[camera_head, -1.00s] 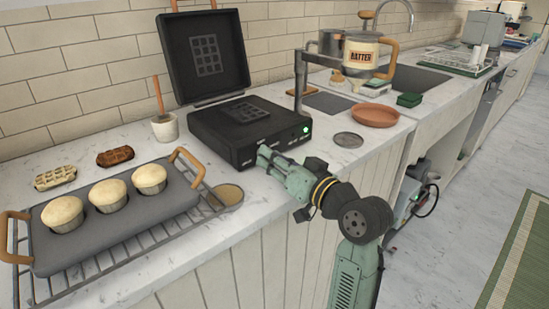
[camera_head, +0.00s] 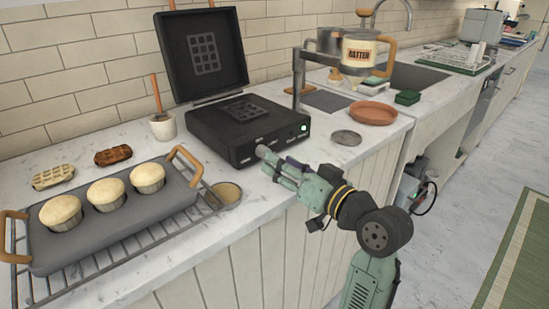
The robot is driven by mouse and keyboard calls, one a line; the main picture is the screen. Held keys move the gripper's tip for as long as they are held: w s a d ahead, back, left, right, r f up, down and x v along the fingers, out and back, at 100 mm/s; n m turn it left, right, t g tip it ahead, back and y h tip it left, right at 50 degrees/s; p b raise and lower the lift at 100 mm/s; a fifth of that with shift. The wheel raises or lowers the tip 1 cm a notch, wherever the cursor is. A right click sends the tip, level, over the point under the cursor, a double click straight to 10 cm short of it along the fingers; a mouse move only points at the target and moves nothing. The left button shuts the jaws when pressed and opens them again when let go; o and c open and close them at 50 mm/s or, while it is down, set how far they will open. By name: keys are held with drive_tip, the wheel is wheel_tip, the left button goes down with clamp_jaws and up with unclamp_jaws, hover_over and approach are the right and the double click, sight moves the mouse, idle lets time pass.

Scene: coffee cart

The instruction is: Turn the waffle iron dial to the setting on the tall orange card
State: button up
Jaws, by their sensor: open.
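The black waffle iron (camera_head: 222,133) stands on the counter with its lid (camera_head: 205,60) raised and a grid plate inside. A small green light (camera_head: 304,127) glows at the right of its front panel. My gripper (camera_head: 262,153) is at the front panel, its fingertips close to the panel's middle. The dial is hidden or too small to make out, and I cannot tell whether the fingers touch it. No tall orange card can be made out in view.
A muffin tray (camera_head: 105,235) on a wire rack and two waffles (camera_head: 113,156) are at the left. A batter pitcher (camera_head: 360,50) on a stand, a terracotta plate (camera_head: 373,113) and a metal disc (camera_head: 346,138) are at the right. A cup with a brush (camera_head: 163,127) stands left of the iron.

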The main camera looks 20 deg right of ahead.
drive_tip(key=v, duration=0.8)
